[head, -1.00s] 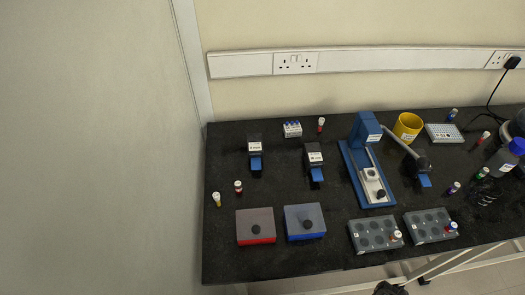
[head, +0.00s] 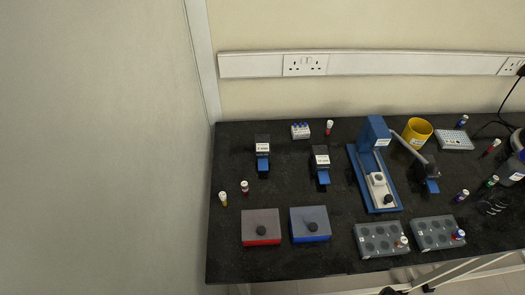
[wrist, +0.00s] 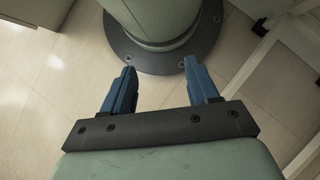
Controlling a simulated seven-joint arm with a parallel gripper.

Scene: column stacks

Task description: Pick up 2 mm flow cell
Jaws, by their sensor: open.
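Several small black blocks with blue fronts and white labels stand on the bench in the head view. One is at the left (head: 262,165), one in the middle (head: 321,166) and one on the right, by the blue stand (head: 432,184). Their label text is too small to read for certain, so I cannot tell which is the 2 mm flow cell. My gripper (wrist: 160,72) shows in the wrist view, its two blue fingers wide apart and empty. It is over the floor, away from the bench items.
The black bench (head: 290,268) also carries a red-based box (head: 261,220), a blue-based box (head: 310,217), two grey well racks (head: 380,246), (head: 421,240), a blue stand (head: 362,180), a yellow cup (head: 417,131) and capped vials. A wall stands close on the left.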

